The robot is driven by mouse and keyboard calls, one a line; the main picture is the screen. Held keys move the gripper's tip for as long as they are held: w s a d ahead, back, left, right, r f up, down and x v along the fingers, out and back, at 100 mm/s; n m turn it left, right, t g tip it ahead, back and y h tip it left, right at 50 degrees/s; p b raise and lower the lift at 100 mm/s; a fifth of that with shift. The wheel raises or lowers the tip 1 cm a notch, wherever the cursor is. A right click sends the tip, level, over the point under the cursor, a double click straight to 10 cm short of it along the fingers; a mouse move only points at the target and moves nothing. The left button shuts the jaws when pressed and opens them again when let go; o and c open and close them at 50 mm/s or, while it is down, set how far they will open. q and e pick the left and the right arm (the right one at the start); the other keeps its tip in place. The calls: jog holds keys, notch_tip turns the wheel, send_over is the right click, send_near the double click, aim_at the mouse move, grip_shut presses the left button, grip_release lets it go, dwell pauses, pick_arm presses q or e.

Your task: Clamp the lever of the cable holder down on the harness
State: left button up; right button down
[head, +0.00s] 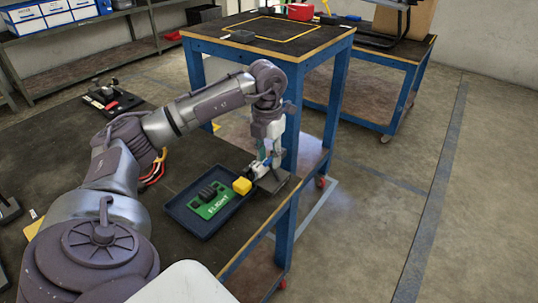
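My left gripper (267,152) reaches down over the right edge of the near table. Its fingertips are just above or at a small fixture with a dark base (276,184) and pale and blue parts, which looks like the cable holder. The lever cannot be made out apart from the fingers. My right gripper is out of view.
The dark near table (180,150) has bare room behind the tray. A blue-legged table (285,45) stands close behind the gripper.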

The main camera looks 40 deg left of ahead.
pick_arm(q)
grip_shut()
jog(key=shift+s+a+f+h, duration=0.1)
jog(key=shift+a+f+h, duration=0.25)
jog(key=shift+h, duration=0.35)
jog(key=shift+r, duration=0.1)
jog(key=shift+o, duration=1)
grip_release()
notch_tip(320, 180, up, 12)
jog(key=a, duration=0.2)
